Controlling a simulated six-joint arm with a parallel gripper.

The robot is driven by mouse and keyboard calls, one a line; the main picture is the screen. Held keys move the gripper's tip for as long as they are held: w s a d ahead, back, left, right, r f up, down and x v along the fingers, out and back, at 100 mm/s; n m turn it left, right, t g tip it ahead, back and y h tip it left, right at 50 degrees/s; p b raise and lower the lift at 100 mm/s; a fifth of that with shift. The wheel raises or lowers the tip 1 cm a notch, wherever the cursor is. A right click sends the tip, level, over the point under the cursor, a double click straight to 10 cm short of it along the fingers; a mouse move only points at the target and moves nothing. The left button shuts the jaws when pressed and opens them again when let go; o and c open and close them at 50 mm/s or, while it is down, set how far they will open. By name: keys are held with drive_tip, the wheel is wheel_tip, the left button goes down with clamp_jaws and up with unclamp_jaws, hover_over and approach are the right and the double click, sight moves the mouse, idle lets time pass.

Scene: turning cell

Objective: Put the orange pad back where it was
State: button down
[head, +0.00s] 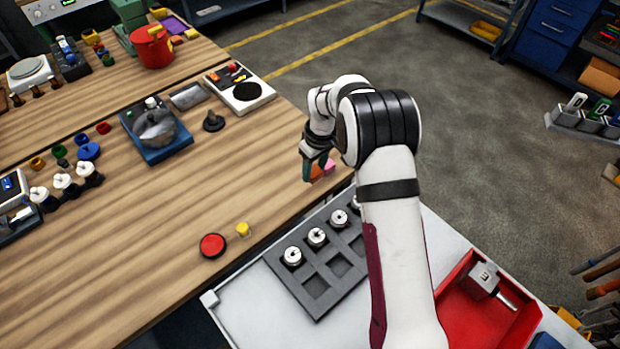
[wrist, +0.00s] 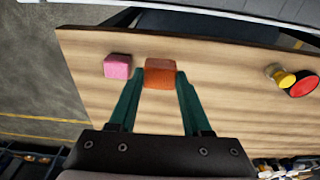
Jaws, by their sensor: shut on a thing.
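The orange pad (wrist: 160,73) is a small block between the two green fingers of my gripper (wrist: 160,85) in the wrist view. The fingers are shut on its sides. In the head view the orange pad (head: 316,171) shows only in part, below my gripper (head: 311,174), near the right edge of the wooden table. A pink block (wrist: 118,67) lies on the table just left of the orange pad in the wrist view, apart from it. I cannot tell whether the orange pad touches the table.
A yellow piece (head: 243,229) and a red disc (head: 212,245) stand on the table's near part. A grey tray (head: 318,285) with several white-topped parts is beside the table. A black knob-like part (head: 213,121) stands further back. Bare wood lies between them.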

sight(314, 174)
drive_tip(key=f, duration=0.2)
drive_tip(key=a+f, duration=0.1)
drive_tip(key=f, duration=0.1)
drive_tip(key=shift+w+a+f, duration=0.1)
drive_tip(key=shift+w+f, duration=0.05)
drive_tip(key=shift+f, duration=0.2)
drive_tip(key=shift+f, duration=0.15)
drive_tip(key=shift+c, duration=1.7)
unclamp_jaws()
drive_tip(key=r, duration=0.8)
drive_tip(key=s+d+r, duration=0.1)
drive_tip(key=r, duration=0.3)
drive_tip(key=shift+r, duration=0.2)
drive_tip(key=s+d+r+m, duration=0.4)
drive_tip(key=s+r, duration=0.2)
drive_tip(key=s, duration=0.3)
drive_tip(key=s+d+r+m, duration=0.35)
drive_tip(key=s+r, duration=0.25)
drive_tip(key=s, duration=0.3)
drive_tip(key=s+d+f+m+g, duration=0.1)
drive_tip(key=s+m, duration=0.6)
drive_tip(key=s, duration=1)
drive_tip(key=shift+s+d+f+y, duration=0.3)
drive_tip(key=shift+d+y, duration=0.1)
drive_tip(key=shift+d, duration=0.1)
